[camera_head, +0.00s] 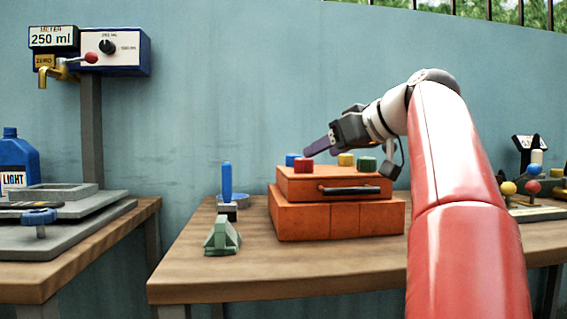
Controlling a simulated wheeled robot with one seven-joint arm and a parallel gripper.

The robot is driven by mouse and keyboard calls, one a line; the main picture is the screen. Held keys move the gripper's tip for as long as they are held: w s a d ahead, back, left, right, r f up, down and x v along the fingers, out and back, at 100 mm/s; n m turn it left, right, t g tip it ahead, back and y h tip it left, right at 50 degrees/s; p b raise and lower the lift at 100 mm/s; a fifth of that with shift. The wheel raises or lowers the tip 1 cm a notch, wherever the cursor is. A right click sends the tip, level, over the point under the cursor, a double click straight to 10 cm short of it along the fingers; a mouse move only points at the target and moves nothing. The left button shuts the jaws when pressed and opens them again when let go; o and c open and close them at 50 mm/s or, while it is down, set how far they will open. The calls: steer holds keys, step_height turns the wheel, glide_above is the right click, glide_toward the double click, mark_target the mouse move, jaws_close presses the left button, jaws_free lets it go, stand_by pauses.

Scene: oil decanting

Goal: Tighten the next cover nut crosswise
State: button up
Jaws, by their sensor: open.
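An orange box (330,219) with an orange cover (300,184) and a dark front handle (349,190) stands on the wooden table. On the cover are a blue nut (291,159), a red nut (303,165), a yellow nut (346,159) and a green nut (367,164). My gripper (310,148) is open, reaching from the right, with its purple fingers just above the cover near the blue and red nuts. I cannot tell whether it touches either nut. The nuts' lower parts and how tight they sit cannot be made out.
A green wedge-shaped block (222,238) and a blue-handled tool (227,183) stand left of the box. A blue jug (14,160), a grey tray (60,250) and a meter unit (122,50) are further left. Coloured knobs (532,187) stand at the right. The table's front left is bare.

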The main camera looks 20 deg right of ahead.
mark_target(303, 161)
steer(key=x, duration=0.8)
steer(key=shift+r, duration=0.1)
steer(key=c, duration=1)
